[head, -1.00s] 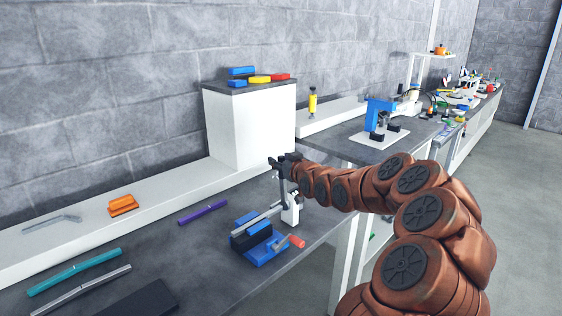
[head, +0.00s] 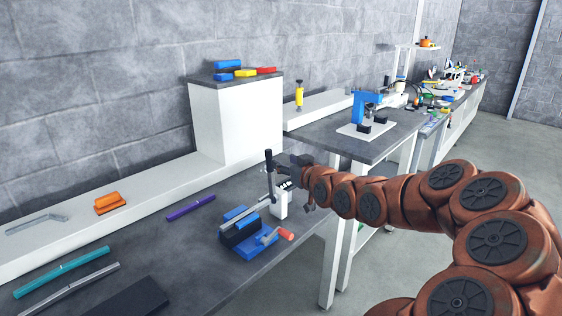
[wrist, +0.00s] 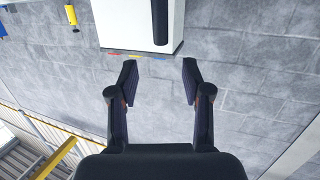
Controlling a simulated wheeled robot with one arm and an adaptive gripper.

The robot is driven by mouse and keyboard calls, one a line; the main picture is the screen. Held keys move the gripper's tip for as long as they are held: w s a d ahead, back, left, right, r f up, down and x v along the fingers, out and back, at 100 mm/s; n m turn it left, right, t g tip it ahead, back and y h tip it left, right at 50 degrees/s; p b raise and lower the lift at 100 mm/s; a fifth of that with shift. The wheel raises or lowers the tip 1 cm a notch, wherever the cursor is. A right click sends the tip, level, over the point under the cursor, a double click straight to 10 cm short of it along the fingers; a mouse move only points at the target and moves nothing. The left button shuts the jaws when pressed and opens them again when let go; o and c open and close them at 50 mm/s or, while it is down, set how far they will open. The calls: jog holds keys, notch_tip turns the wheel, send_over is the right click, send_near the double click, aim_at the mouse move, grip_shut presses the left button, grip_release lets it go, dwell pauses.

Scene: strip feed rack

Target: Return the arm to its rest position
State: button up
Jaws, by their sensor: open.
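My gripper (head: 295,172) is at the end of my brown segmented arm, stretched out over the workbench. In the wrist view my gripper (wrist: 159,75) has its two black fingers spread wide, with nothing between them. A lever with a black handle (head: 268,162) stands upright just left of my gripper at the blue bench device (head: 250,242). A black bar, likely that handle (wrist: 160,20), shows beyond the fingers in the wrist view. The handle and gripper look apart. Part of the white block (head: 280,206) below is hidden behind the lever and gripper.
A white cabinet (head: 236,122) stands behind. A second table (head: 345,148) is at right. Open floor lies at far right.

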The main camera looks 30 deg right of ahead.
jog(key=shift+s+a, duration=0.1)
jog(key=shift+s, duration=0.3)
dwell(0.3)
jog(key=s+a+f+n+g+y, duration=0.1)
jog(key=s+a+f+g, duration=0.35)
jog(key=a, duration=0.45)
jog(key=s+a+f+n+g+y, duration=0.1)
jog(key=s+a+f+g, duration=0.4)
jog(key=a, duration=0.3)
jog(key=s+a+g, duration=0.3)
jog(key=s, duration=0.6)
jog(key=s+a+f+m+g, duration=0.1)
jog(key=s+a+g, duration=0.1)
jog(key=s, duration=0.8)
jog(key=s+a+f+g, duration=0.1)
jog(key=s+a+g, duration=0.2)
jog(key=s, duration=0.7)
jog(key=shift+a+f+g+h+p, duration=0.15)
jog(key=shift+a+g+h+p, duration=0.2)
jog(key=shift+a, duration=0.55)
